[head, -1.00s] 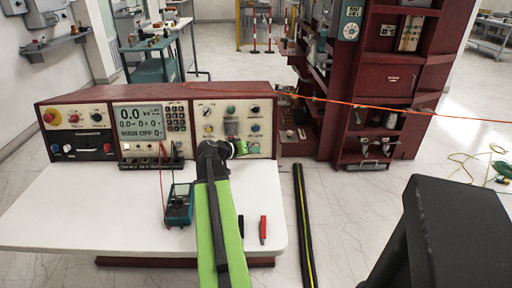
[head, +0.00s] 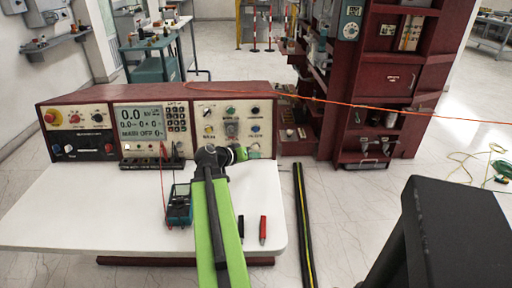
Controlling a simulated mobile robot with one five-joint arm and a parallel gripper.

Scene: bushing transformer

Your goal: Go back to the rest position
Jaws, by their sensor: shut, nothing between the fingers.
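My green and black arm reaches from the bottom edge over the white desk toward the right section of the control console (head: 150,88). My gripper (head: 243,153) is at the arm's far end, small and partly hidden by the wrist, in front of the lower right knobs. It looks shut, with nothing visible in it. I cannot tell how far it is from the panel face. The console display (head: 139,121) reads 0.0 kV and MAIN OFF.
The white desk (head: 90,210) holds a teal multimeter (head: 179,205) with leads, a red probe (head: 263,229) and a black one (head: 241,226). A black and yellow floor strip (head: 304,225) lies right of it. A dark red cabinet (head: 375,90) and orange cord (head: 350,104) stand behind.

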